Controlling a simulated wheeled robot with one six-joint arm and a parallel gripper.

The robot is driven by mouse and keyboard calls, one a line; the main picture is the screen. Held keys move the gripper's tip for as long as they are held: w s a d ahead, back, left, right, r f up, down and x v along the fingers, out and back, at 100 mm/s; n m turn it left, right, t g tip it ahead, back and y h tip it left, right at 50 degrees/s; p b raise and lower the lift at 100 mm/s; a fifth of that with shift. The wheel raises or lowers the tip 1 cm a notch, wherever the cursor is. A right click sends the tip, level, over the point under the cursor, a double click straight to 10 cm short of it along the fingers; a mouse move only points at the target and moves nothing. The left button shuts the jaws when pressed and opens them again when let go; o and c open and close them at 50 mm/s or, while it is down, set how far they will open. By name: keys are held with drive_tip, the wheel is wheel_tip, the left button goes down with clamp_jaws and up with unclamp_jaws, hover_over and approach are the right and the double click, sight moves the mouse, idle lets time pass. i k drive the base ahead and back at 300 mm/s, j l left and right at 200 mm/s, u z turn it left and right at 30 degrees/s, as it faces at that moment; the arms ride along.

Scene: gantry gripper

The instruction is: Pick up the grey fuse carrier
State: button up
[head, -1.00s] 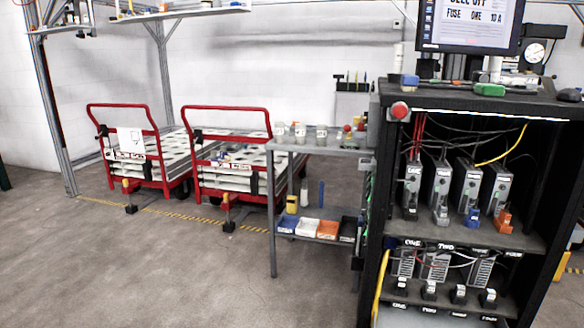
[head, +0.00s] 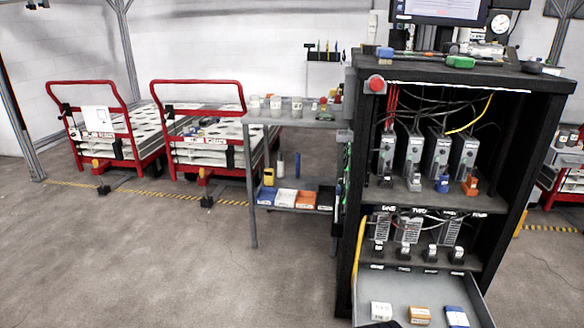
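The grey fuse carrier (head: 415,183) appears to be the light grey block at the foot of the second upright module (head: 411,153) from the left, on the upper shelf of the black cabinet (head: 347,250). A dark carrier (head: 386,180) is to its left. A blue carrier (head: 442,184) and an orange carrier (head: 470,186) are to its right. All sit at the front of their modules. My gripper cannot be made out; only a dark shape that I cannot identify shows at the bottom edge.
An open grey drawer (head: 470,297) holds small white, orange and blue boxes. Black and grey units stand on the cabinet's lower shelf. A grey side table (head: 290,120) with bins stands to the left, with red carts (head: 205,150) behind. The floor at left is clear.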

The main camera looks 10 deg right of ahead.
sight(378, 245)
drive_tip(key=i+j+z, duration=0.2)
drive_tip(key=i+z, duration=0.25)
drive_tip(key=i+j+z, duration=0.25)
drive_tip(key=z, duration=0.2)
drive_tip(key=i+j+z, duration=0.3)
drive_tip(key=j+z, duration=0.15)
